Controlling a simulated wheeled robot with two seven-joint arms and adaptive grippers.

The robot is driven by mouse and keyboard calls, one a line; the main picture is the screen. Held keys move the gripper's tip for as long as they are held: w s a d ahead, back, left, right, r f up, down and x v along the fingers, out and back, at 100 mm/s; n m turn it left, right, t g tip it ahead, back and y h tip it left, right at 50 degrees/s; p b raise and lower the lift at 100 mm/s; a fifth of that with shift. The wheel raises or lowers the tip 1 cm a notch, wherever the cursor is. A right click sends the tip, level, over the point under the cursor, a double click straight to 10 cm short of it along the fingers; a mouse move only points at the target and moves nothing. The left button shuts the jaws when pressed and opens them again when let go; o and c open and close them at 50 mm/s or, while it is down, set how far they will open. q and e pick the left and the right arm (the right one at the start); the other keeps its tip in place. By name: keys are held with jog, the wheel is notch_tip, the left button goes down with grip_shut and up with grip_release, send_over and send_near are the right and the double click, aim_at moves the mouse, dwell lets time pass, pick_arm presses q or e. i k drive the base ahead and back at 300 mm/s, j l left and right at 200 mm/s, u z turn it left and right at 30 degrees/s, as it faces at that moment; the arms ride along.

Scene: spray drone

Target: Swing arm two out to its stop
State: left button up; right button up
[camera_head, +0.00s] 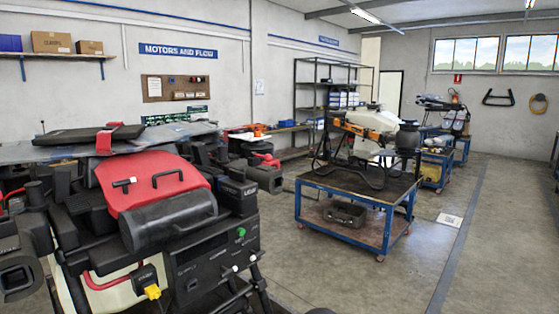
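A large spray drone (165,185) fills the left foreground, with a red cover, black handles and a dark body with a green mark on its side. Black folded parts and a round motor-like end (20,275) show at its left edge. Another dark round end with red beside it (265,177) shows behind its right side. I cannot tell which of these parts is arm two, nor its angle. No gripper of mine can be made out in the head view.
A blue cart (345,195) in the middle carries another drone (372,122) with orange-and-black arms; a grey case (345,213) lies on its lower shelf. More blue carts (437,172) stand behind. A metal shelf rack (310,100) is at the back.

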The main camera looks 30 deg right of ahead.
aim_at(236, 146)
jog(key=l, duration=0.6)
jog(key=k+l, duration=0.15)
jog(key=l, duration=1.1)
jog(key=k+l+u, duration=0.1)
jog(key=l, duration=0.5)
jog(key=k+l, duration=0.15)
jog(key=l, duration=0.45)
